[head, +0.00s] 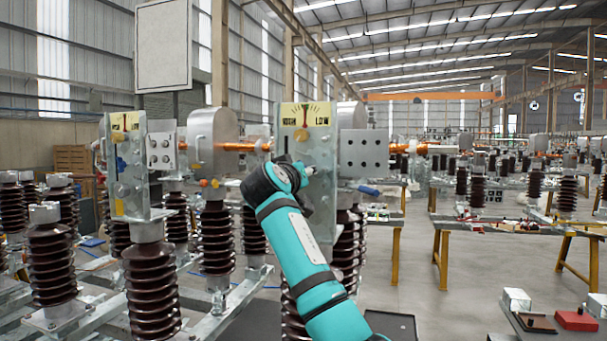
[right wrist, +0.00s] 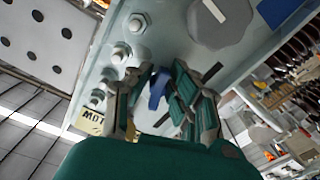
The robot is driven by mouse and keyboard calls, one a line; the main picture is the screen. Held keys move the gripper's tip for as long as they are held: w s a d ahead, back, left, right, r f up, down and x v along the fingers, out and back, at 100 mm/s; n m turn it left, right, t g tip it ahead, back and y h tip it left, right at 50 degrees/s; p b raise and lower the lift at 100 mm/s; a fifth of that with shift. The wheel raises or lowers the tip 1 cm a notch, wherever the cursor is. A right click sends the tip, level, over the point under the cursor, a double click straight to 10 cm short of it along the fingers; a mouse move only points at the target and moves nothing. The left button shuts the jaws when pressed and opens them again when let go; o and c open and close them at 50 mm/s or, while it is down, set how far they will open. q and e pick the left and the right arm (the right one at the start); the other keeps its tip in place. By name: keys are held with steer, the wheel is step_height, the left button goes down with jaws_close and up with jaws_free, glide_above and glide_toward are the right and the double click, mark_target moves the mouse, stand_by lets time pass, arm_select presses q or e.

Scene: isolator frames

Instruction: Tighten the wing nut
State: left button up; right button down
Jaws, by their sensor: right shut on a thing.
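A blue wing nut (right wrist: 157,90) shows in the right wrist view against a grey metal plate (right wrist: 165,40). My right gripper (right wrist: 160,84) has its fingers on either side of the wing nut and is shut on it. The fingers partly cover the nut's lower part, and the thread behind it cannot be seen. In the head view my right arm reaches up to the same upright plate (head: 321,205), and the wing nut cannot be made out there. My left gripper is not in view.
Several bolts with nuts (right wrist: 121,53) stick out of the plate close to my right fingers. A yellow gauge label (head: 305,115) sits on the plate's top. Brown ribbed insulators (head: 150,290) stand at the left. Work tables (head: 485,234) stand at the right, with open floor between.

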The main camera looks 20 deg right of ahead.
steer(key=shift+w+a+f+m, duration=0.1)
steer(key=shift+f+m, duration=0.4)
steer(key=shift+m, duration=0.5)
steer(key=c, duration=1.5)
jaws_free()
steer(key=shift+o, duration=0.9)
steer(key=shift+r, duration=0.3)
steer(key=v, duration=1.2)
